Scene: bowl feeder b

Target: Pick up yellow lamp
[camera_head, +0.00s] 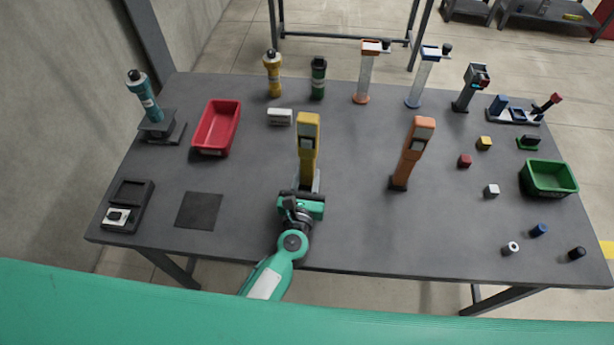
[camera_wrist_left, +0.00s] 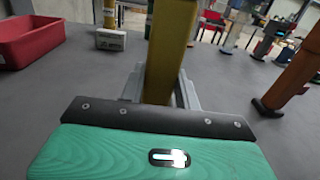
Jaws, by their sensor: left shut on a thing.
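In the left wrist view the grey fingers (camera_wrist_left: 158,88) lie on both sides of the yellow post (camera_wrist_left: 168,55). The lamp's head is out of that view, and its foot is hidden behind my gripper in the head view. My right gripper is not in view.
An orange lamp (camera_head: 412,150) stands to the right. A red bin (camera_head: 217,128) and a white box (camera_head: 279,117) are to the left and behind. Yellow (camera_head: 273,75) and green (camera_head: 318,78) canisters stand at the back. Small blocks and a green bin (camera_head: 548,178) are at right.

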